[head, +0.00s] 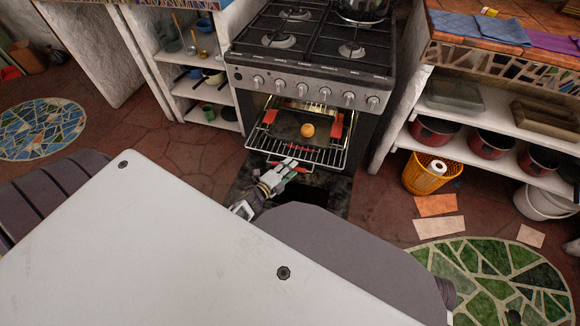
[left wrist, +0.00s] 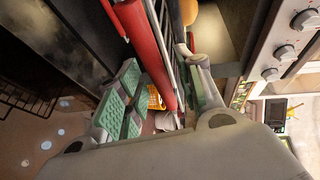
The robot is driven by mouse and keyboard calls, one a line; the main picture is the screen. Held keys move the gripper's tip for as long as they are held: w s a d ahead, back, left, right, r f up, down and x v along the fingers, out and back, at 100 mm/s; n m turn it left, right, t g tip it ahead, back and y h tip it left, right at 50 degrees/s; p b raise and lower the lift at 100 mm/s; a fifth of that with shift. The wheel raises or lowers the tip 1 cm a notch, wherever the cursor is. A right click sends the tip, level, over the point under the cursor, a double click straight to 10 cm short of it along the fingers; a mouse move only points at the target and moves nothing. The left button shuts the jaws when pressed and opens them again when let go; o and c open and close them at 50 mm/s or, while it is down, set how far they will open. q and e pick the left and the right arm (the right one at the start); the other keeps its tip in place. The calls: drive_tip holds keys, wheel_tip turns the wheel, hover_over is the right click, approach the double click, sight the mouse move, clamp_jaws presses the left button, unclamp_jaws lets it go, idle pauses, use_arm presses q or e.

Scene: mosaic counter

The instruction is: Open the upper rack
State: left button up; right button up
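The upper rack (head: 320,155) is a silver wire rack with a red strip along its front edge, sticking out of the open oven. A round orange item (head: 307,130) is on a dark surface behind the rack's front wires. My left gripper (head: 285,170) is at the rack's front edge. In the left wrist view its green-padded fingers (left wrist: 168,88) stand apart on either side of the red bar (left wrist: 152,50), with small gaps visible, so it looks open. Firm contact cannot be told. My right gripper is not in view.
The gas stove (head: 310,45) has a row of knobs above the oven opening. Shelves stand at left (head: 200,90) and right (head: 490,150). An orange basket (head: 430,175) is on the floor at right. My white body covers the lower front.

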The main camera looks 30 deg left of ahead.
use_arm(q)
drive_tip(key=v, duration=1.1)
idle(0.3)
idle(0.6)
